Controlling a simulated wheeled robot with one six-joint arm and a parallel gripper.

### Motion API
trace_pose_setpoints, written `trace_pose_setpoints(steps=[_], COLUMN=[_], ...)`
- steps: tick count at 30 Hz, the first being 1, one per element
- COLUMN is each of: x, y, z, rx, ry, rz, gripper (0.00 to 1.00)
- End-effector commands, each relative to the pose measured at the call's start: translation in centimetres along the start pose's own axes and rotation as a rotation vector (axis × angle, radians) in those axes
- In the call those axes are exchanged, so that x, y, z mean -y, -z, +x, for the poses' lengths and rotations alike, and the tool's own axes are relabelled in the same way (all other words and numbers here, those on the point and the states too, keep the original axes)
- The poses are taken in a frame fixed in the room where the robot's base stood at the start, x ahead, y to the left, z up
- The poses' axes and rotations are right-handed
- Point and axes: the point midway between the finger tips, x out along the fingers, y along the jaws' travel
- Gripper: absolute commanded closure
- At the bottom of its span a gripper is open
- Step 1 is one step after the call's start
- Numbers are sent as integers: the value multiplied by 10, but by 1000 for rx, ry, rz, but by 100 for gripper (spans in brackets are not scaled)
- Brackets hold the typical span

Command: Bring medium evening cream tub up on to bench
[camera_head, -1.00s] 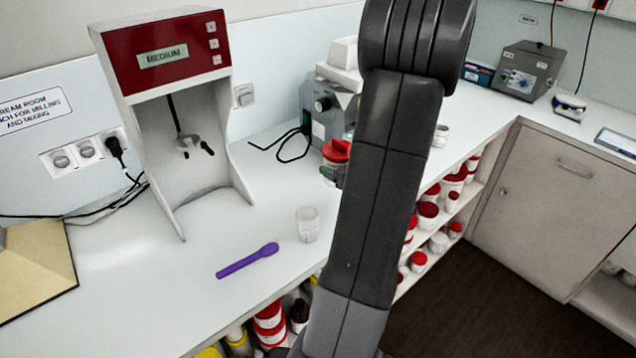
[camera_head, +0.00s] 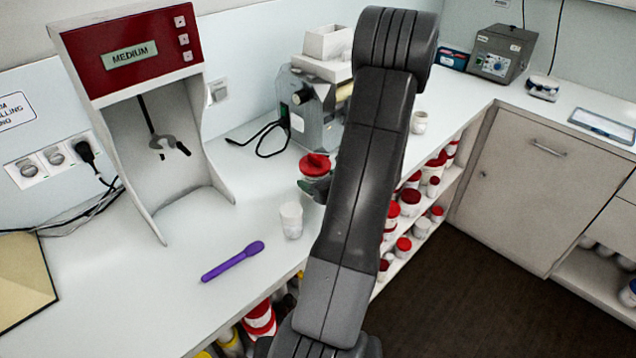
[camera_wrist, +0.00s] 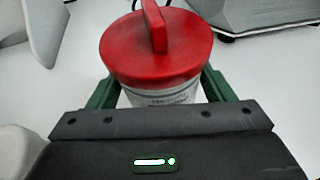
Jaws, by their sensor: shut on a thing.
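A tub with a red lid (camera_head: 315,164) is in the head view, in front of the grey mill and over the bench top (camera_head: 130,275). In the wrist view the red lid (camera_wrist: 156,48) has a raised red bar across its top. Below it shows the white tub body (camera_wrist: 162,95) with a printed label too blurred to read. My gripper (camera_wrist: 160,92) is shut on the tub, one green finger on each side. The tub looks upright. My arm hides part of it in the head view, and I cannot tell whether its base touches the bench.
A small white cup (camera_head: 291,220) and a purple spatula (camera_head: 232,261) lie near the bench's front edge. The red-topped mixer (camera_head: 125,50) stands left and the grey mill (camera_head: 318,115) behind the tub. Shelves below hold several red-lidded tubs (camera_head: 410,197).

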Motion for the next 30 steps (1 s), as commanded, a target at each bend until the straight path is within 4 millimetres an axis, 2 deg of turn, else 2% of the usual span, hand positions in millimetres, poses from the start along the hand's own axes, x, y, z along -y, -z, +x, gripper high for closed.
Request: trace_pose_setpoints(steps=[5,18,19,21,22,30], x=[0,0,0,0,0,0], y=[12,18,17,17,17,16], z=[5,7,6,6,6,6], rx=[2,3,1,1,1,1], ry=[1,1,0,0,0,0], rz=[1,-1,-1,-1,-1,-1], gripper=[60,60,22,8,4,4])
